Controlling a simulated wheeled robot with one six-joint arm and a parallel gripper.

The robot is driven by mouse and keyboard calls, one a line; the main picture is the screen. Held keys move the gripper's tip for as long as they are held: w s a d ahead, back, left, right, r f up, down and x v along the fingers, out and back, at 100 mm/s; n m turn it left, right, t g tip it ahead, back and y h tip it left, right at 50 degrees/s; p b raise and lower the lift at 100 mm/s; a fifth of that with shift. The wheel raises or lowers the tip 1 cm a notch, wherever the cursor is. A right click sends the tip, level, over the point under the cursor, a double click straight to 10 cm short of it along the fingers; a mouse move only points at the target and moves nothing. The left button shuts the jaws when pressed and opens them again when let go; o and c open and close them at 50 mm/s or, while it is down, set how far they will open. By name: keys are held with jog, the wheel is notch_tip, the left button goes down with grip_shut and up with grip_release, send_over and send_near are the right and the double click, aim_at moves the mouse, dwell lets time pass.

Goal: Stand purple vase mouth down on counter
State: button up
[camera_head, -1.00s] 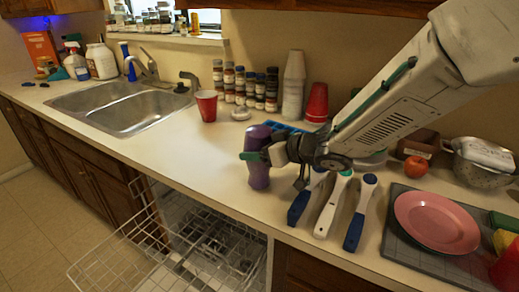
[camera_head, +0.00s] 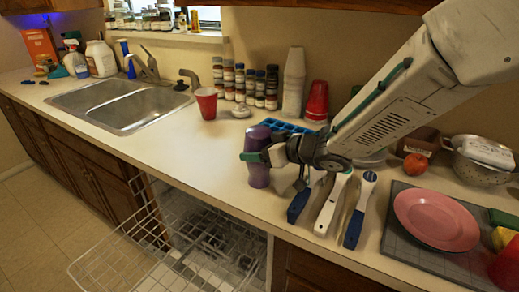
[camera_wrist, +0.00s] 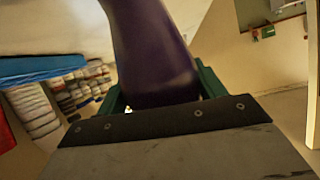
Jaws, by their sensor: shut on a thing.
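The purple vase (camera_head: 258,174) is near the front edge of the counter (camera_head: 215,160), left of the brushes, and looks close to upright in the head view. My gripper (camera_head: 257,157) is shut on it around its middle, coming from the right. In the wrist view the vase (camera_wrist: 150,50) fills the space between the green fingers of my gripper (camera_wrist: 160,90). I cannot tell which end is the mouth, or whether its lower end touches the counter.
Several brushes (camera_head: 333,203) lie just right of the vase. A blue tray (camera_head: 285,126) is behind it, and a red cup (camera_head: 206,103) stands back left. An open dishwasher rack (camera_head: 150,245) is below the counter edge. Counter left of the vase is clear.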

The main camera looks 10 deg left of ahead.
jog(key=o, duration=1.3)
jog(key=v, duration=0.7)
jog(key=shift+s+d, duration=0.15)
jog(key=shift+d, duration=0.2)
jog(key=shift+r, duration=0.15)
